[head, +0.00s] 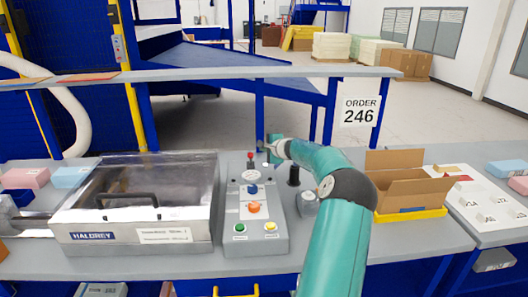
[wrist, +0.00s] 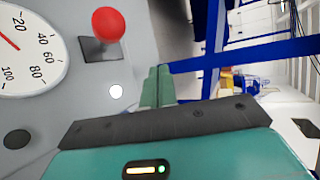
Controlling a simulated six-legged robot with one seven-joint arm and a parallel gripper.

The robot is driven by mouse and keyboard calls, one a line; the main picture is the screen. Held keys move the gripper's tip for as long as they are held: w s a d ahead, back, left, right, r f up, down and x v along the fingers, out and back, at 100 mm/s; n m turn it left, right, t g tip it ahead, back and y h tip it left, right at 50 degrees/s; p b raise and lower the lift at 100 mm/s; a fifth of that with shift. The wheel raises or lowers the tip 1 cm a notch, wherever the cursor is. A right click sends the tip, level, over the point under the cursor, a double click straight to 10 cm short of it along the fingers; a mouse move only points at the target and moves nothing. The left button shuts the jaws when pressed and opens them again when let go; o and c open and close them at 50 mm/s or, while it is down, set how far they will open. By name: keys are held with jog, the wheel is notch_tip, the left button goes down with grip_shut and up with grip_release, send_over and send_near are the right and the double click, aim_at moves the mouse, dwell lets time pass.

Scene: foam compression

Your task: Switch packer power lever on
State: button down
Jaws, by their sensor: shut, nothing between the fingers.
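The power lever, with a red ball knob (head: 250,155), stands at the back end of the grey control panel (head: 270,243). In the wrist view the red knob (wrist: 108,24) sits over a dark square base, beside a round gauge (wrist: 25,50). My gripper (head: 274,148) is at the back of the panel, just right of the lever. In the wrist view the shut teal fingers of my gripper (wrist: 158,84) are apart from the knob and hold nothing. A small white round light (wrist: 116,92) lies between the knob and my gripper body.
The packer (head: 140,205) with a clear lid and black handle stands left of the panel. The panel carries an orange knob (head: 253,207), a green button (head: 240,228) and a yellow button (head: 270,227). An open cardboard box (head: 408,190) stands to the right. A shelf edge (head: 220,74) runs behind.

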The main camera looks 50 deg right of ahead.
jog(key=shift+s, duration=0.35)
jog(key=shift+s+a+f, duration=0.4)
jog(key=shift+s+f, duration=0.45)
jog(key=shift+s, duration=0.4)
jog(key=shift+s+a+f, duration=0.35)
jog(key=shift+s+f, duration=0.45)
jog(key=shift+s, duration=0.45)
jog(key=shift+s+a+f, duration=0.4)
jog(key=shift+s+f, duration=0.45)
jog(key=shift+s, duration=0.4)
